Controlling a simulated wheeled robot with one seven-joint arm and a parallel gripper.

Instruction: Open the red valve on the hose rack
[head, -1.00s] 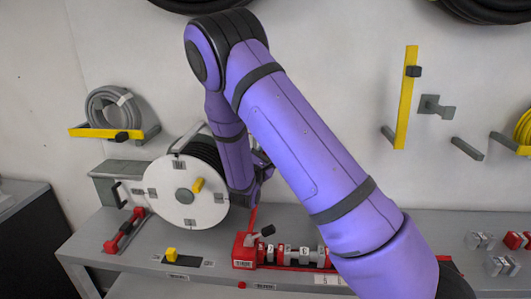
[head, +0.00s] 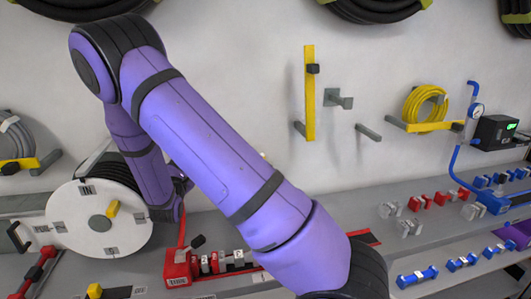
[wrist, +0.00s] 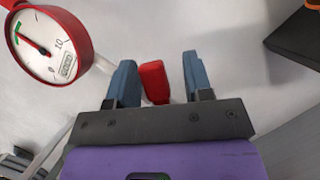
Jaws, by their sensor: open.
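In the wrist view a red block-shaped part (wrist: 153,82), which looks like the red valve's handle, sits between the two blue fingers of my gripper (wrist: 160,80). The fingers stand apart on either side of it, with a gap on each side; I cannot tell how deep it lies between them. A round red-rimmed gauge (wrist: 45,43) with a white dial is at the upper left. In the head view my purple arm hides the fingertips and the valve handle. A red upright pipe (head: 182,228) shows just below the wrist, rising from a red manifold (head: 180,268).
A white hose reel (head: 75,235) stands close left of my wrist. A yellow bar (head: 309,95) and grey pegs project from the wall. Blue fittings and a blue pipe (head: 455,165) are on the bench at right. Yellow hose (head: 425,105) hangs at right.

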